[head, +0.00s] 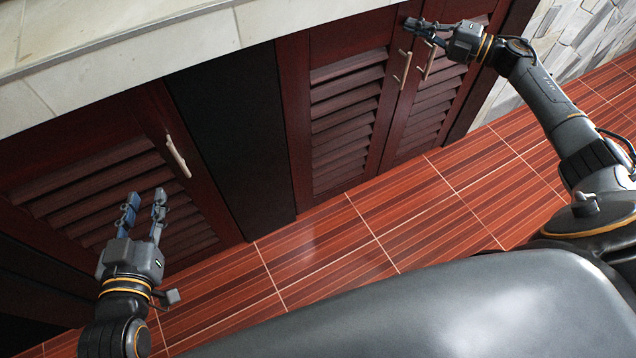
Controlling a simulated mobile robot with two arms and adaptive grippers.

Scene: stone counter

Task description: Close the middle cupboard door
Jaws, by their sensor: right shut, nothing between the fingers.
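A dark red slatted cupboard door (345,110) stands in the middle of the head view, with an upright metal handle (404,67) near its right edge. It looks flush with the front; I cannot tell a small gap. My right gripper (408,25) is shut and empty, in front of the upper part of the doors, above the handles. Whether it touches a door is unclear. My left gripper (145,198) is open and empty, in front of the slatted left door (90,180), below and left of its handle (178,157).
A second slatted door (430,105) with its own handle (428,62) adjoins on the right. A dark panel or opening (235,140) lies left of the middle door. The stone counter (150,52) overhangs above. The tiled floor (350,235) in front is clear.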

